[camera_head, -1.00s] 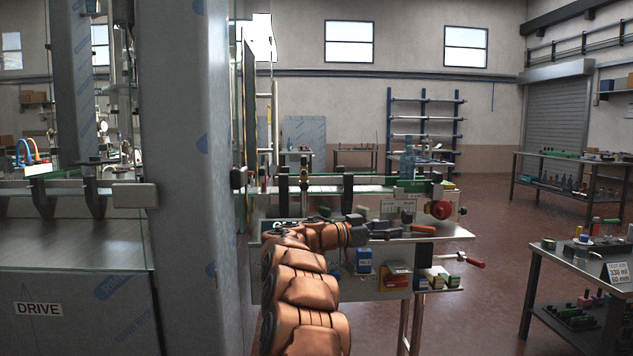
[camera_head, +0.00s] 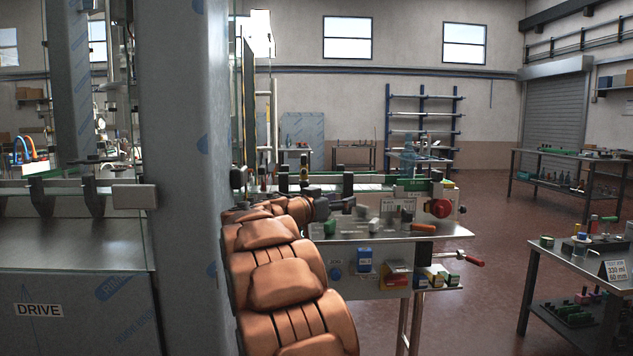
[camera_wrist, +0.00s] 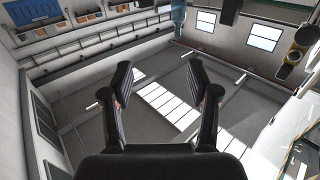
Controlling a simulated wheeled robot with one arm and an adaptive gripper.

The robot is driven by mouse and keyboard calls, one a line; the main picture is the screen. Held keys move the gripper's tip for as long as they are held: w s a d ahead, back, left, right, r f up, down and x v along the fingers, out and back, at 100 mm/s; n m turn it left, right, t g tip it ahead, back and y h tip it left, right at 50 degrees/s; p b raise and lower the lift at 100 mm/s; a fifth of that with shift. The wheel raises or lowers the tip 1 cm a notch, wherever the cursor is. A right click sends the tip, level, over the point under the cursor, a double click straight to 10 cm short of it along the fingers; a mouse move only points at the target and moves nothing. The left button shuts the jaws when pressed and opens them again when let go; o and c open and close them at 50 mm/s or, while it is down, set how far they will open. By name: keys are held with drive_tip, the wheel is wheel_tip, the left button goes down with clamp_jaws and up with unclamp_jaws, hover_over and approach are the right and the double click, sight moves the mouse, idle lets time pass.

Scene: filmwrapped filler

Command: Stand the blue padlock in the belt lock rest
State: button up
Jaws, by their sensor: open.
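My gripper (camera_head: 344,206) reaches over the left part of the small steel bench in the head view, in front of the conveyor. In the wrist view my gripper (camera_wrist: 159,68) has its two fingers spread apart, with nothing between them. A small round blue thing (camera_head: 336,272) shows low at the bench's front panel, right of my arm; it is too small to tell whether it is the blue padlock. I cannot pick out the belt lock rest; my arm hides part of the bench and belt.
A steel post (camera_head: 185,180) stands close left of my arm. The bench (camera_head: 440,232) carries a red knob (camera_head: 438,208), with a red-handled crank (camera_head: 470,261) sticking out right. A blue bottle (camera_head: 408,160) stands behind. Clear floor lies between bench and right-hand table (camera_head: 545,262).

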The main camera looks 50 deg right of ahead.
drive_tip(key=w+a+r+n+t, duration=0.3)
drive_tip(key=a+r+t, duration=0.2)
drive_tip(key=a, duration=0.1)
drive_tip(key=shift+r+y, duration=0.2)
drive_tip(key=shift+y, duration=0.1)
drive_tip(key=shift+f, duration=0.1)
